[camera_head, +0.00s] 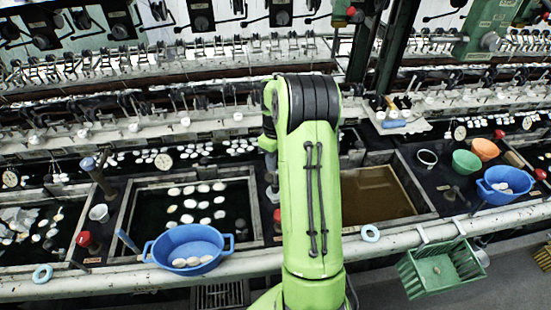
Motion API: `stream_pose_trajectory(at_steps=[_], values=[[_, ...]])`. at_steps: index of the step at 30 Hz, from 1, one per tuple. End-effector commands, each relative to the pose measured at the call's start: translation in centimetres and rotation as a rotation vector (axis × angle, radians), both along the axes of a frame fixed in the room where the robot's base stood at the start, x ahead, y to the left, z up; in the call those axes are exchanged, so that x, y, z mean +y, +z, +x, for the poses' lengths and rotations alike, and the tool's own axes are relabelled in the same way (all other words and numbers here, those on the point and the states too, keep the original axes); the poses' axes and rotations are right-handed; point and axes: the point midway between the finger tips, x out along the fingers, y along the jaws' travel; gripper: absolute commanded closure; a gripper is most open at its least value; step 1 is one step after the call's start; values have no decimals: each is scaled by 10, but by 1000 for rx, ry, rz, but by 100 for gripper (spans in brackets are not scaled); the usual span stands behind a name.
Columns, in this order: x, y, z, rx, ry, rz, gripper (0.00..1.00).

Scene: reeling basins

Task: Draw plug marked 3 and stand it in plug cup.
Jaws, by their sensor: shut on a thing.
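My green arm rises through the middle of the picture and hides what lies behind it. My gripper is not visible behind the arm. I cannot make out a plug marked 3; no number is readable. Red-topped pieces stand by the left basin (85,239) and at the far right (541,174); I cannot tell if they are plugs. A small white cup (98,213) stands between the left and middle basins, and a dark cup with a white rim (427,158) stands right of the brown-water basin (375,194). I cannot tell which is the plug cup.
The middle basin (125,225) holds floating pale cocoons. A blue two-handled bowl (188,248) with cocoons sits at its front edge; another blue bowl (505,184) is at right. Green and orange bowls (467,161) (485,148) stand nearby. A green basket (440,268) hangs on the front rail (400,238).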

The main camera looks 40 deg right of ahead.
Motion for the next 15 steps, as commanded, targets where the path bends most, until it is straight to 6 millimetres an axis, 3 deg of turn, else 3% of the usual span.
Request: stream_pose_trajectory(at_steps=[15], values=[[-1, -17, 0, 0, 0, 0, 88]])
